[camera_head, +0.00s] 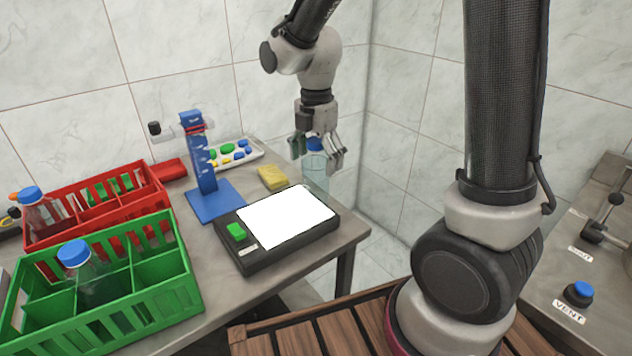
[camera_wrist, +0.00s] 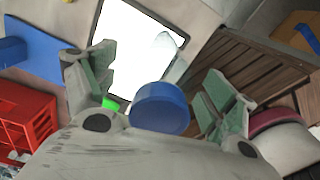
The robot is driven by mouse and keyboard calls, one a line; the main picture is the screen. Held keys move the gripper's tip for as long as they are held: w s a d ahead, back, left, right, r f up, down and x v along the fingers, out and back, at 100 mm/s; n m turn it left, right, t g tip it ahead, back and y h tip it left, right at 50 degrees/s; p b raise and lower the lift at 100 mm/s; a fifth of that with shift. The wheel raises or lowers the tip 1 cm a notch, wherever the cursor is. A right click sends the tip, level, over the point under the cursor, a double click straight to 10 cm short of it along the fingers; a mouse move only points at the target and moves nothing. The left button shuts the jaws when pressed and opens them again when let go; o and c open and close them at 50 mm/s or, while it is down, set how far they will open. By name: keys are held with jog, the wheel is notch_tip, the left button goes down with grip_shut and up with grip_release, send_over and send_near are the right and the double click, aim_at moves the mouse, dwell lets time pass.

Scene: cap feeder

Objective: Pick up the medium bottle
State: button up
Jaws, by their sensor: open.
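A clear bottle (camera_head: 315,178) with a blue cap (camera_head: 314,144) is at the far right of the table, beside the scale's far corner. It looks upright. My gripper (camera_head: 318,156) is over it from above, with open fingers on either side of the cap. In the wrist view the blue cap (camera_wrist: 160,108) lies between the spread fingers of my gripper (camera_wrist: 158,88), with gaps on both sides. Two other blue-capped bottles stand in crates: one in the red crate (camera_head: 38,212), one in the green crate (camera_head: 78,262). Which bottle is medium is hard to tell.
A black scale (camera_head: 262,259) with a bright white top and green button stands near the table's front edge. A blue stand (camera_head: 203,165), yellow sponge (camera_head: 272,178) and white tray of coloured caps (camera_head: 248,158) lie behind it. A tiled wall is close behind my gripper.

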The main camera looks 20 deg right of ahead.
grip_shut()
dwell(0.3)
jog(key=shift+r, duration=0.1)
